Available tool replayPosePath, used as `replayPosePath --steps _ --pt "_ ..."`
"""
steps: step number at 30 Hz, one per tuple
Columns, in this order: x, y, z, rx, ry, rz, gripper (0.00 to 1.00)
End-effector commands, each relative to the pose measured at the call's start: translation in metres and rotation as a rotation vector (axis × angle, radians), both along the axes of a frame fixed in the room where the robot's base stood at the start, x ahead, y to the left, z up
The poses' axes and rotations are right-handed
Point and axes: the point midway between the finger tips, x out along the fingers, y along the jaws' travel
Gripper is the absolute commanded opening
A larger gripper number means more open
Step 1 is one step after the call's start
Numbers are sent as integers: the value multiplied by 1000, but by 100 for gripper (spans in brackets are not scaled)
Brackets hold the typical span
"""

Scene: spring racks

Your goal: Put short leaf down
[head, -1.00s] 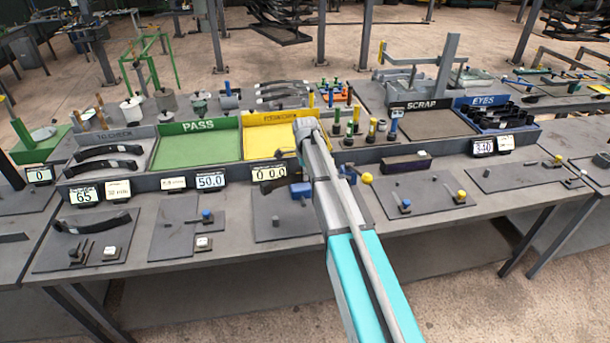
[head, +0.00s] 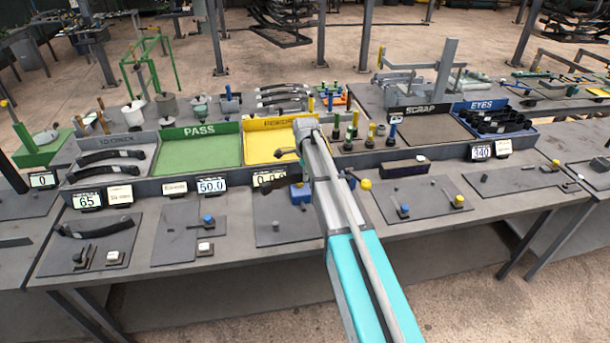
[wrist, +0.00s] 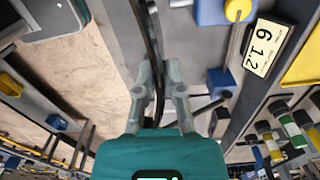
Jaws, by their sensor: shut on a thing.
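My gripper (wrist: 160,85) is shut on a dark, narrow leaf (wrist: 153,38), seen edge-on in the wrist view. The leaf runs up from between the fingers to the top of the picture; its lower end is hidden by the gripper body. In the head view my arm hides the gripper and most of the leaf. A small dark piece (head: 286,154) shows left of the arm in front of the yellow tray (head: 258,150); I cannot tell whether it is the leaf's end. I cannot tell whether the held leaf touches anything.
The green PASS tray (head: 200,152) is empty. The TO CHECK tray (head: 82,182) holds dark leaves (head: 110,160). Another leaf (head: 95,228) lies on the left bench plate. Coloured gauges (head: 370,136) stand right of my arm. The SCRAP tray (head: 432,130) looks empty; EYES (head: 495,103) holds black parts.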

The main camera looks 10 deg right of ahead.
Motion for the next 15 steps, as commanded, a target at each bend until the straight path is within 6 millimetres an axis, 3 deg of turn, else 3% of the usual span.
replayPosePath --steps 8,15 --pt "0 0 0 0 0 0 0" --pt "0 0 -14 0 0 0 0"
